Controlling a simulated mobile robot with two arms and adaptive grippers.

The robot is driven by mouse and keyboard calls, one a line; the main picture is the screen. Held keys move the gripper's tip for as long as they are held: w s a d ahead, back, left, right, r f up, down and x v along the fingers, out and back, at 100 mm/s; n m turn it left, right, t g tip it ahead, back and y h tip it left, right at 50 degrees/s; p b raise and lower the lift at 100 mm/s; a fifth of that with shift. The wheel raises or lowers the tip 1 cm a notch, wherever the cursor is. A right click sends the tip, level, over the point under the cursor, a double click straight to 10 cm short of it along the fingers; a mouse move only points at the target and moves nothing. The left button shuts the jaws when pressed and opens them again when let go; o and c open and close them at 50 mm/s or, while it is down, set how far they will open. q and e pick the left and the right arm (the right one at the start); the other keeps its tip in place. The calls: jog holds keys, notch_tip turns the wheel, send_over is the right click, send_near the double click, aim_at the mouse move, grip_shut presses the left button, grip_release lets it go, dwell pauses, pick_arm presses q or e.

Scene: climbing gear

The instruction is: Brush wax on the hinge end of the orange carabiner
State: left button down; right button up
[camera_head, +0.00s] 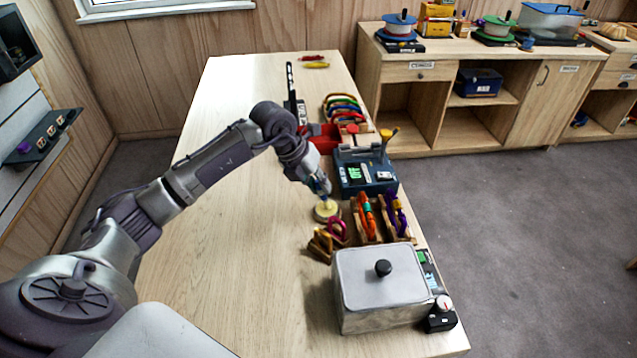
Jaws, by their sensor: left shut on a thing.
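My left gripper (320,184) points down over the right side of the table and is shut on a slim thing, which looks like the brush and is mostly hidden by the fingers. Right below it is a small round pale-yellow pot (326,212), which looks like the wax. I cannot tell if the held thing touches it. The orange carabiner (367,213) stands in a wooden rack just right of the pot, apart from my gripper. Which end of it is the hinge end is too small to tell. My right gripper is not in view.
A purple carabiner (396,214) stands in the rack beside the orange one. A magenta piece (338,229) and a wooden stand (321,244) lie in front of the pot. A lidded metal box (380,302) and a blue device (365,178) flank them. The table's left half (215,250) is clear.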

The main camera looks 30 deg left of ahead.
pick_arm(q)
jog(key=shift+r+p, duration=2)
jog(key=shift+r, duration=1.45)
jog(key=shift+a+f, duration=0.1)
